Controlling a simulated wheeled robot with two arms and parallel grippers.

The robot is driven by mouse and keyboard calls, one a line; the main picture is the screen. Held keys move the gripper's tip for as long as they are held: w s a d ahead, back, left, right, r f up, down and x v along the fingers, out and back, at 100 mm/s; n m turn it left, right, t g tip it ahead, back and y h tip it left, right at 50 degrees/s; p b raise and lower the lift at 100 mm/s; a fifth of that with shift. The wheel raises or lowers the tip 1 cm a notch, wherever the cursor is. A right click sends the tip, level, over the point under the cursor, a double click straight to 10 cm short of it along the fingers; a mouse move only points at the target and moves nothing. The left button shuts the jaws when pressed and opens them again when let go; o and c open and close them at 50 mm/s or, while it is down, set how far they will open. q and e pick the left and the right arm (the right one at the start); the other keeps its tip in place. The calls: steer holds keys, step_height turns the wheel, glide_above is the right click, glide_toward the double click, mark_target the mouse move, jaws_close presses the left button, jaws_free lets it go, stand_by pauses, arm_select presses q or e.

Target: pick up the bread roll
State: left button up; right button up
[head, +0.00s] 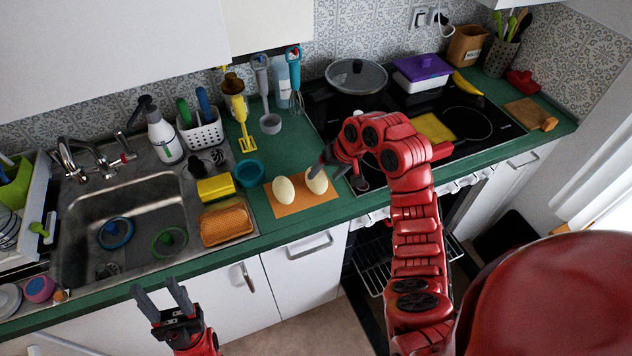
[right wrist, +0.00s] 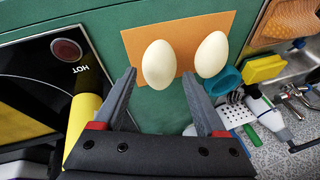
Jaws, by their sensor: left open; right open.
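No plainly bread-like roll shows. Two smooth, cream, egg-shaped things that may be rolls lie on an orange mat (head: 290,208) on the green counter, a left one (head: 284,190) and a right one (head: 317,183). My right gripper (head: 336,178) is open and empty beside the right one, a finger partly covering it. In the right wrist view that same one (right wrist: 159,66) lies ahead between the open fingertips (right wrist: 159,76); contact cannot be told. The other one (right wrist: 211,55) lies outside them. My left gripper (head: 159,288) is open and empty, low in front of the cabinets.
A teal bowl (head: 249,173), a yellow sponge (head: 215,188) and a brown woven-looking item (head: 227,223) stand left of the mat. The sink (head: 120,190) is further left. The black cooktop (head: 400,165) with a lidded pot (head: 356,77) is right.

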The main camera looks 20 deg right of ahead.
mark_target(318, 176)
steer(key=shift+w+a+f+p, duration=0.15)
steer(key=shift+w+f+p, duration=0.2)
steer(key=shift+p, duration=0.1)
steer(key=p+x, duration=0.1)
steer(key=x, duration=0.3)
steer(key=shift+w+p, duration=0.25)
steer(key=shift+p, duration=0.15)
steer(key=shift+f, duration=0.2)
steer(key=c, duration=1)
steer(key=shift+r, duration=0.1)
steer(key=shift+w+r+b, duration=0.1)
steer(key=shift+r+b, duration=0.4)
steer(key=shift+b, duration=0.05)
steer(key=shift+s+r+b, duration=0.25)
steer(key=shift+r+b, duration=0.5)
steer(key=shift+r, duration=0.45)
steer(key=s+a, duration=0.1)
steer(key=s, duration=0.4)
steer(key=s+a+r, duration=0.1)
steer(key=s+a, duration=0.1)
steer(key=s, duration=0.3)
steer(key=s+a+p, duration=0.1)
steer(key=s, duration=0.4)
steer(key=shift+a+r, duration=0.25)
